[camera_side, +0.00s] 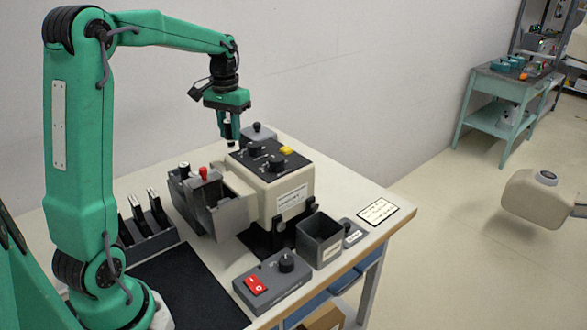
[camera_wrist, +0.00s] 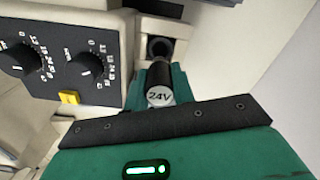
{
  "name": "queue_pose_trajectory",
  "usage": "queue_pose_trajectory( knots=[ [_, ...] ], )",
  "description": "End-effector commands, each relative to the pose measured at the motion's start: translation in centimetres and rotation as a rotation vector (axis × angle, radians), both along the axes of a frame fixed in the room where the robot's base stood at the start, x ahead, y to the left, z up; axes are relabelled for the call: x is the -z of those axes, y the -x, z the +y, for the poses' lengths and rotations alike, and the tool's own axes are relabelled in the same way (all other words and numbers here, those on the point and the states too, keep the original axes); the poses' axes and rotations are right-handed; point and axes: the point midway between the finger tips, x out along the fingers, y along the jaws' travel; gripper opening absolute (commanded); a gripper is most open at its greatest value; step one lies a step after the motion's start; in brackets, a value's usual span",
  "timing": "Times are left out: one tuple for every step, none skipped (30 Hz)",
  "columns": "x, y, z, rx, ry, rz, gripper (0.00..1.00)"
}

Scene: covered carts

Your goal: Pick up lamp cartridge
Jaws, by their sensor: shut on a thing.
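My gripper (camera_side: 229,127) is at the back left of the beige machine (camera_side: 291,185), above its rear edge. It is shut on the lamp cartridge (camera_wrist: 160,85), a dark cylinder with a pale end cap marked 24V. The cartridge is upright between the teal fingers in the wrist view, and its dark lower end shows below them in the side view (camera_side: 228,140). A beige block with a round dark opening (camera_wrist: 160,47) lies beyond the cartridge in the wrist view. Whether the cartridge touches anything below is unclear.
The machine's black panel (camera_side: 268,157) has knobs and a yellow button. A grey open cover or tray (camera_side: 222,218) stands at its left. A rack (camera_side: 147,240) holds upright tools. The black mat (camera_side: 187,290) is clear.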

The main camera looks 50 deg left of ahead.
Motion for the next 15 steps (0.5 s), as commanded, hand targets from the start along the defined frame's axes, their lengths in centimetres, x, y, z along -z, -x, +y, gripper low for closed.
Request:
queue_pose_trajectory(
  knots=[
    [-0.8,0.0,0.0,0.0,-0.001,-0.003,0.02],
    [-1.1,0.0,0.0,0.0,-0.001,-0.003,0.02],
    [-1.6,0.0,0.0,0.0,-0.001,-0.003,0.02],
    [-1.9,0.0,0.0,0.0,-0.001,-0.003,0.02],
    [-2.1,0.0,0.0,0.0,-0.001,-0.003,0.02],
    [-2.4,0.0,0.0,0.0,-0.001,-0.002,0.02],
    [-2.6,0.0,0.0,0.0,-0.001,-0.002,0.02],
    [-2.7,0.0,0.0,0.0,0.0,-0.001,0.02],
    [-2.9,0.0,0.0,0.0,0.0,-0.001,0.02],
    [-2.9,0.0,0.0,0.0,0.0,-0.001,0.02],
    [-3.0,0.0,0.0,0.0,0.0,-0.001,0.02],
    [-3.0,0.0,0.0,0.0,0.0,-0.001,0.02],
    [-3.0,0.0,0.0,0.0,0.0,-0.001,0.02],
    [-3.0,0.0,0.0,0.0,0.0,0.0,0.02],
    [-3.0,0.0,0.0,0.0,0.0,0.0,0.02]
  ],
)
